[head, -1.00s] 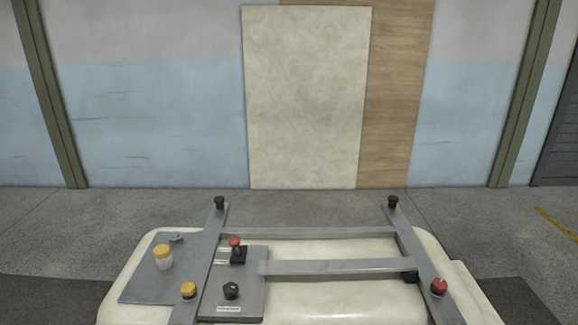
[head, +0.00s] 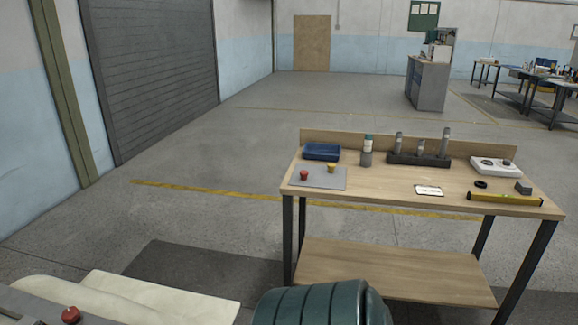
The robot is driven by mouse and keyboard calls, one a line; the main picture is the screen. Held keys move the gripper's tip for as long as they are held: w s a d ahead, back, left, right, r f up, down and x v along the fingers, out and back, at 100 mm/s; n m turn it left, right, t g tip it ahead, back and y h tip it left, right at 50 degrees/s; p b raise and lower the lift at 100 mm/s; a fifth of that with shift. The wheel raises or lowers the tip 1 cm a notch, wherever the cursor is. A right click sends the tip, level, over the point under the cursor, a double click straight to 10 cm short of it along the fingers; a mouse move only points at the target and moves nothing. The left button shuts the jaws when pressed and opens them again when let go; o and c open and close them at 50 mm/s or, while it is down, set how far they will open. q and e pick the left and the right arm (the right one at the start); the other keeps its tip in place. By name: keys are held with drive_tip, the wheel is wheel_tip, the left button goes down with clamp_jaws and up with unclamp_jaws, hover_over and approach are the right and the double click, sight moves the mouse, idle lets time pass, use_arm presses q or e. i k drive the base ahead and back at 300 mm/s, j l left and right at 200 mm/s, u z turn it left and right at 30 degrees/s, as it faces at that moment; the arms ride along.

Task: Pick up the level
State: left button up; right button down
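The level (head: 504,199) is a long yellow bar with dark ends. It lies flat along the front right edge of the wooden workbench top (head: 390,190) in the head view. Nothing covers it. Neither of my grippers shows in the view.
The bench also bears a blue case (head: 321,152), a grey mat (head: 318,178) with red and yellow knobs, a dark rack (head: 419,159) of upright tools and a white device (head: 496,165). A dark green ribbed drum (head: 320,304) stands in front of the bench.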

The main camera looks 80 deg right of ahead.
sight(471, 196)
drive_tip(key=z, duration=3.9)
drive_tip(key=i+z, duration=0.1)
drive_tip(key=i, duration=0.75)
drive_tip(key=i+z, duration=0.15)
drive_tip(key=i, duration=0.7)
drive_tip(key=j, duration=0.1)
